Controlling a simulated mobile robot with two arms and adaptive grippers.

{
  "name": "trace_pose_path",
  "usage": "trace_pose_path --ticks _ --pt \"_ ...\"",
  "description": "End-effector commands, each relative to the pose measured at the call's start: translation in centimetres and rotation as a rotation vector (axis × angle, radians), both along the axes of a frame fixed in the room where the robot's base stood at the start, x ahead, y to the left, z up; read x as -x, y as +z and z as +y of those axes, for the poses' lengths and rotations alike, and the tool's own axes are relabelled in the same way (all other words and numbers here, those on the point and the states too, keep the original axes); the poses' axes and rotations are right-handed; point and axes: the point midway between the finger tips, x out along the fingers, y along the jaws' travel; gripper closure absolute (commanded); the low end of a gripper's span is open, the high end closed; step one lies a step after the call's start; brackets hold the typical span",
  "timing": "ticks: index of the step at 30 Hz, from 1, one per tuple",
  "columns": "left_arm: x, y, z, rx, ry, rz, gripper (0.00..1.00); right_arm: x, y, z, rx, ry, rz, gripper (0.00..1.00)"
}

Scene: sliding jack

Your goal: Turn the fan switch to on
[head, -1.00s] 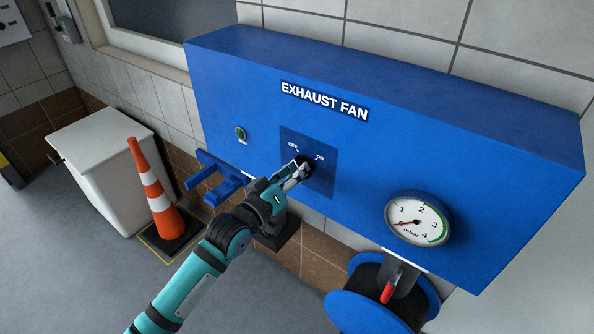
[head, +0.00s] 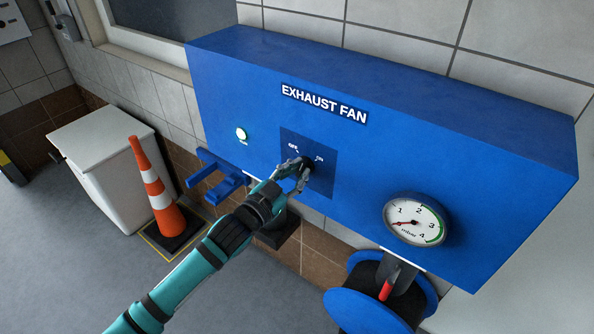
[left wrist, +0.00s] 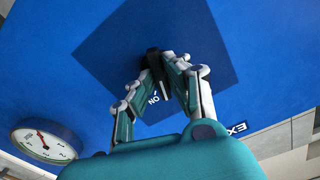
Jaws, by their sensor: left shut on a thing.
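The fan switch (left wrist: 153,58) is a black knob on a dark blue square plate (head: 318,178) with OFF and ON labels. The plate is on the front of the blue EXHAUST FAN box (head: 400,130). My left gripper (head: 302,165) is shut on the knob and hides most of it in the head view. In the left wrist view both fingers (left wrist: 168,72) close around the knob, just above the ON label. The round run lamp (head: 241,134) left of the plate glows bright whitish green. My right gripper is not in view.
A round pressure gauge (head: 415,220) sits at the box's lower right, its needle near zero. Below it are a blue reel (head: 365,312) and a red handle (head: 388,288). A traffic cone (head: 160,190) and a white bin (head: 100,165) stand at left.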

Motion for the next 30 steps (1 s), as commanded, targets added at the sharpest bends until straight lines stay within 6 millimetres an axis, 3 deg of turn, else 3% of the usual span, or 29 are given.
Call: trace_pose_path --ticks 15,30 --pt "0.0 -0.02 0.02 -0.314 0.0 -0.227 1.0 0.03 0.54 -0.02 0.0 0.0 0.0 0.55" --pt "0.02 -0.09 0.0 -0.396 -0.001 -0.286 1.0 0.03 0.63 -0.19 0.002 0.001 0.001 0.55"
